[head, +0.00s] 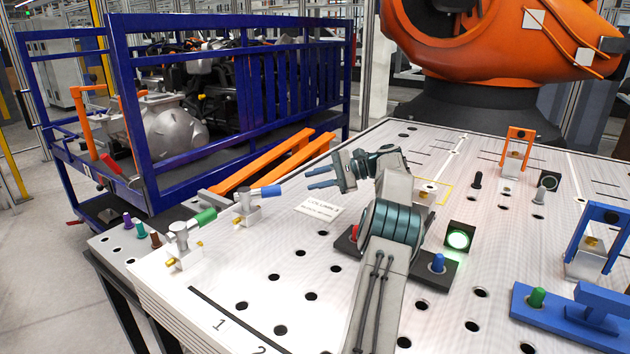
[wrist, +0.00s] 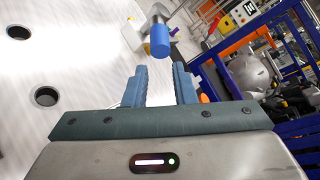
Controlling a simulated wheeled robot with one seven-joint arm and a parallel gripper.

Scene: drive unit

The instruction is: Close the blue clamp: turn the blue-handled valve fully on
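The blue-handled valve (head: 247,210) stands near the plate's left edge, its blue handle (head: 267,191) pointing right, towards my gripper. In the wrist view the blue handle (wrist: 160,40) is just beyond the fingertips, roughly centred between them and not touched. My gripper (head: 312,178) is open and empty, to the right of the handle with its fingers pointing left; it also shows open in the wrist view (wrist: 160,72). A clamp with a blue upright handle (head: 607,214) stands at the right edge of the plate.
A green-handled valve (head: 184,237) stands close, at front left. An orange-handled clamp (head: 515,146) stands at the back. A blue-railed cart (head: 180,158) borders the plate's left side.

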